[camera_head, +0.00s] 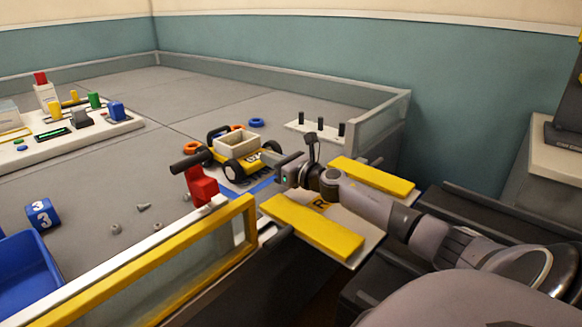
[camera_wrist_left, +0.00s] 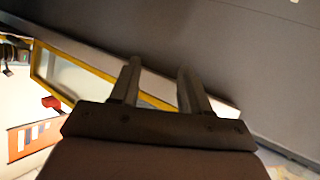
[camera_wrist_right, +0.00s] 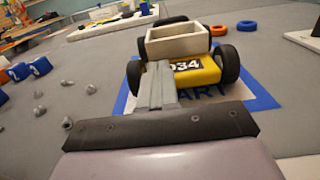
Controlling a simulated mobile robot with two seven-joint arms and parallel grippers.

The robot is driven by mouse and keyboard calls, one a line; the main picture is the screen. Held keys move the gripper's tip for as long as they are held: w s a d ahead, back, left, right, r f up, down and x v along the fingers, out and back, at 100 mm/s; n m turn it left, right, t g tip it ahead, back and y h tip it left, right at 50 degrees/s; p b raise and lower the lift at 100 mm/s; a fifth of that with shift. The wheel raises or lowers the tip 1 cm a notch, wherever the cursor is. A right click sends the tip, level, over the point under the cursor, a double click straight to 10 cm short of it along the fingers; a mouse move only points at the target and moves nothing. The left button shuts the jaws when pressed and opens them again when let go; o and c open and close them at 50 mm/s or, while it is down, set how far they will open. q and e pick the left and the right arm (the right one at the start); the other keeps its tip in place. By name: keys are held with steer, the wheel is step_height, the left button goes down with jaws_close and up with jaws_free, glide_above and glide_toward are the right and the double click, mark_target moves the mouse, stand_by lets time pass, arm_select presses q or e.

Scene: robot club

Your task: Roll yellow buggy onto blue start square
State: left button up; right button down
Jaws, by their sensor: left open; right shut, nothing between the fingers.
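The yellow buggy (camera_head: 242,165) has black wheels, a cream open box on top and a "034" plate; it also shows in the right wrist view (camera_wrist_right: 198,72). It stands upright over the blue-bordered start square (camera_wrist_right: 262,100), with near wheels inside the border. The square's far edge is hidden by the buggy. My right gripper (camera_wrist_right: 157,68) is shut and empty, its fingertips at the buggy's plate end; I cannot tell whether they touch. In the head view the right gripper (camera_head: 279,163) is right of the buggy. My left gripper (camera_wrist_left: 158,78) is open and empty, away from the buggy.
A yellow-topped clear wall (camera_head: 160,270) with a red clamp (camera_head: 201,186) borders the near side. A blue bin (camera_head: 30,275), a numbered blue cube (camera_head: 41,214) and small grey parts (camera_head: 143,207) lie left. Orange and blue rings (camera_head: 256,122) lie behind the buggy.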

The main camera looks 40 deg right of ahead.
steer(key=s, duration=0.4)
steer(key=shift+s+d, duration=0.1)
steer(key=shift+s, duration=0.1)
steer(key=shift+s+d, duration=0.15)
steer(key=shift+s, duration=0.85)
